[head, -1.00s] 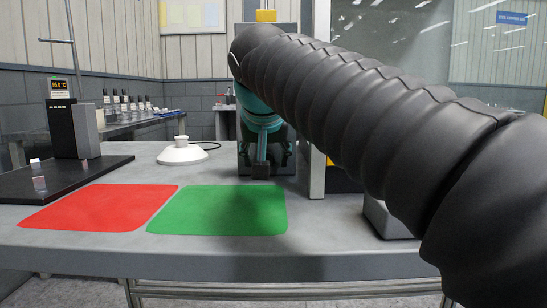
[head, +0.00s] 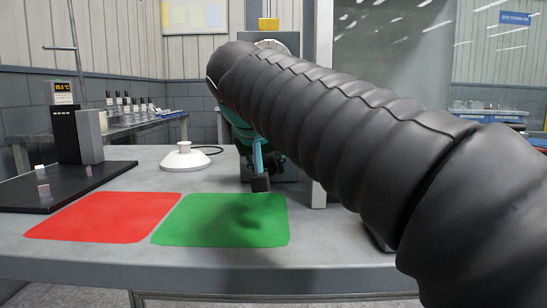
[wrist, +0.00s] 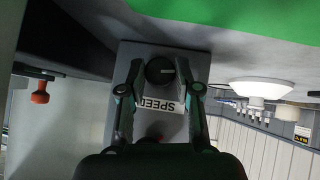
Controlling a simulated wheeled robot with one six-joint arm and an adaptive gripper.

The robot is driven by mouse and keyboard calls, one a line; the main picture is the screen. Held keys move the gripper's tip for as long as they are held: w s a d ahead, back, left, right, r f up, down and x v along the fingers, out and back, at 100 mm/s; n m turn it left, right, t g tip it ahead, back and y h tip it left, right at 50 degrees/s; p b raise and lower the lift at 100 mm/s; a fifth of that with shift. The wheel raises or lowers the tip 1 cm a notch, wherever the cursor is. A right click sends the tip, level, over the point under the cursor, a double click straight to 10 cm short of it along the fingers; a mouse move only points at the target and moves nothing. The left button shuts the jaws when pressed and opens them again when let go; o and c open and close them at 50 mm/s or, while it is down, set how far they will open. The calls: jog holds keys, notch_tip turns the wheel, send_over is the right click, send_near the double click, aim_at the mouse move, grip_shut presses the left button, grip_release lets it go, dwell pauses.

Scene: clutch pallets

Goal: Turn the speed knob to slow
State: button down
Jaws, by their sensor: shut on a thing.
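The speed knob (wrist: 160,70) is a round black dial with a light pointer mark, on a grey panel (wrist: 190,58) in the wrist view. A white label reading "SPEE…" (wrist: 158,105) lies beside it, partly hidden by my fingers. My gripper (wrist: 160,72) has one finger on each side of the knob and is shut on it. In the head view my gripper (head: 260,183) shows low in front of the grey machine; the knob is hidden there behind my arm.
A red mat (head: 103,217) and a green mat (head: 220,220) lie on the grey table (head: 330,245). A white round-based device (head: 185,160) stands behind them. A black base plate (head: 25,190) is at left. A red-ended fitting (wrist: 40,92) shows in the wrist view.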

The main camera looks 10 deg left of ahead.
jog(key=shift+a+n+t+h+p, duration=0.25)
jog(key=shift+n+t+h+p, duration=0.15)
jog(key=shift+n+h+p, duration=0.5)
jog(key=shift+f+n+t+h+p, duration=0.15)
jog(key=shift+n+t+h+p, duration=0.5)
jog(key=shift+h, duration=0.95)
jog(key=shift+a, duration=0.1)
jog(key=c, duration=0.8)
grip_release()
jog(key=shift+s, duration=0.1)
jog(key=shift+c, duration=0.2)
jog(key=v, duration=1.2)
